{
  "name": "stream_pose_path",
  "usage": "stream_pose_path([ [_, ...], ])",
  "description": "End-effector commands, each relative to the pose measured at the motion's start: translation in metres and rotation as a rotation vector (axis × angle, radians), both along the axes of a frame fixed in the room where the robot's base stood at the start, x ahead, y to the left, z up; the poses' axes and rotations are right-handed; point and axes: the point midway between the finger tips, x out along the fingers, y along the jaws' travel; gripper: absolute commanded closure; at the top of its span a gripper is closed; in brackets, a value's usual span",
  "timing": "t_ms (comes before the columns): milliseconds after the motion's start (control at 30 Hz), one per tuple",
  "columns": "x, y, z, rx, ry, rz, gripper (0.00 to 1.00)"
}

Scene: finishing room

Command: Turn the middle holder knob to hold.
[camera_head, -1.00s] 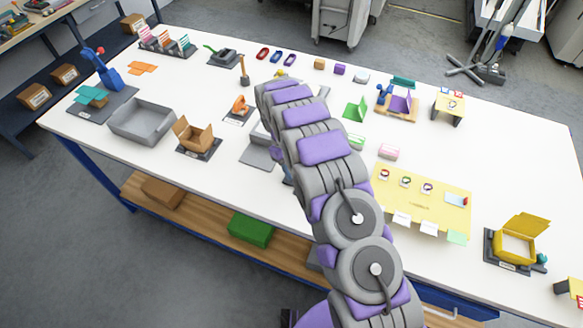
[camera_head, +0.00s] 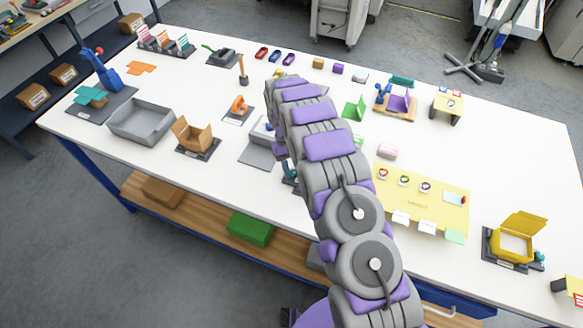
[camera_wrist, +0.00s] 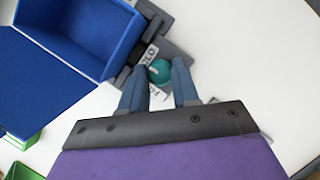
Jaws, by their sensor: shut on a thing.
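The middle holder is a blue box (camera_wrist: 72,30) with its lid open, at the upper left of the wrist view. Its teal knob (camera_wrist: 159,70) sits beside it on a dark base with a white label, partly hidden, that reads something like "HOLD". My gripper (camera_wrist: 161,75) has one blue-grey finger on each side of the knob and is shut on it. Which way the knob points cannot be told. In the head view my arm covers the gripper and most of this holder.
A brown open holder (camera_head: 193,137) stands to the left and a yellow open holder (camera_head: 514,245) to the right. A grey tray (camera_head: 140,122) lies far left. A yellow mat (camera_head: 440,196) with small items lies right of my arm.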

Motion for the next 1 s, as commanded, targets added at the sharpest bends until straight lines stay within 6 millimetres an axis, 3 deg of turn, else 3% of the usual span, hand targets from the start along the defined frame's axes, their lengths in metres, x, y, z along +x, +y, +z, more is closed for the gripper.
stream_pose_path([
  [67, 0.001, 0.001, 0.001, 0.002, -0.004, 0.0, 1.0],
  [100, 0.001, 0.001, 0.001, 0.002, -0.004, 0.0, 0.68],
  [200, 0.0, 0.001, 0.0, 0.001, -0.002, 0.001, 0.6],
  [567, 0.003, 0.001, 0.008, 0.001, 0.001, 0.001, 0.6],
  [1000, 0.03, 0.014, 0.075, 0.001, -0.004, 0.002, 0.6],
])
